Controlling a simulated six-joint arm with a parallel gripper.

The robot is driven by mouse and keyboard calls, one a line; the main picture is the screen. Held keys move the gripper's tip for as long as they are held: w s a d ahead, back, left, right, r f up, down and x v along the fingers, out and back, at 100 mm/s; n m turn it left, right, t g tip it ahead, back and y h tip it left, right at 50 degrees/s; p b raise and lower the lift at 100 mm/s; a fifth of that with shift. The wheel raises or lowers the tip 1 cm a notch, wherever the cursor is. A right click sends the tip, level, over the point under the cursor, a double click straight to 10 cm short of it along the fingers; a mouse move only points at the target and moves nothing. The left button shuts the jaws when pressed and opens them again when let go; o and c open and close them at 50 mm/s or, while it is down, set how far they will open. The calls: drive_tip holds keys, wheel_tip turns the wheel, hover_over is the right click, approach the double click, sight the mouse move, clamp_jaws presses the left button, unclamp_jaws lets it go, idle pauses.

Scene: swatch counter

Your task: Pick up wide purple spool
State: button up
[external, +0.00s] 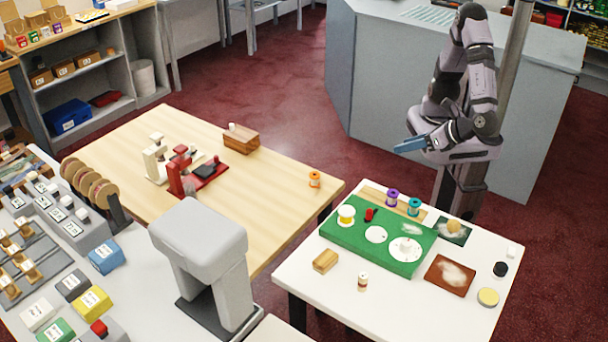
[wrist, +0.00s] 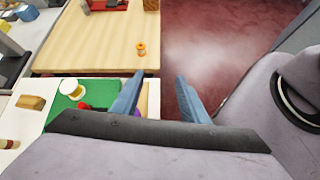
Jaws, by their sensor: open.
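The purple spool (external: 392,197) stands upright on a wooden strip at the back of the white table, next to a teal spool (external: 414,206). My gripper (external: 402,147) is raised in the air above and behind the spools, well clear of them. In the wrist view, its blue fingers (wrist: 160,78) are spread with nothing between them. A small purple patch of the spool (wrist: 143,98) shows just beside the left finger, which hides the rest of it. The teal spool is not visible in the wrist view.
A green board (external: 345,237) holds a yellow-and-white spool (external: 346,215), a red item (external: 370,214) and white discs. An orange spool (external: 314,179) is on the wooden table (external: 270,185).

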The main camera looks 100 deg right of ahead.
drive_tip(key=s+a+n+t+y, duration=0.3)
drive_tip(key=s+a+n+t, duration=0.35)
drive_tip(key=a, duration=0.25)
approach(394, 193)
drive_tip(key=shift+n+g, duration=0.25)
drive_tip(key=shift+g, duration=0.3)
drive_tip(key=shift+w+r+p+x, duration=0.1)
drive_tip(key=shift+r+p+x, duration=0.1)
drive_tip(key=shift+x, duration=0.65)
drive_tip(key=shift+w+r+p+x, duration=0.1)
drive_tip(key=shift+r+p+x, duration=0.05)
drive_tip(key=shift+x, duration=0.7)
drive_tip(key=shift+w+r+p+x, duration=0.1)
drive_tip(key=shift+r+p+x, duration=0.1)
drive_tip(key=shift+x, duration=0.65)
drive_tip(key=shift+w, duration=0.1)
drive_tip(key=shift+w+d+f, duration=0.1)
drive_tip(key=shift+w+d, duration=0.05)
drive_tip(key=shift+w, duration=0.1)
drive_tip(key=shift+p+x, duration=1.05)
drive_tip(key=shift+x, duration=1.1)
drive_tip(key=shift+f, duration=0.2)
drive_tip(key=c, duration=0.8)
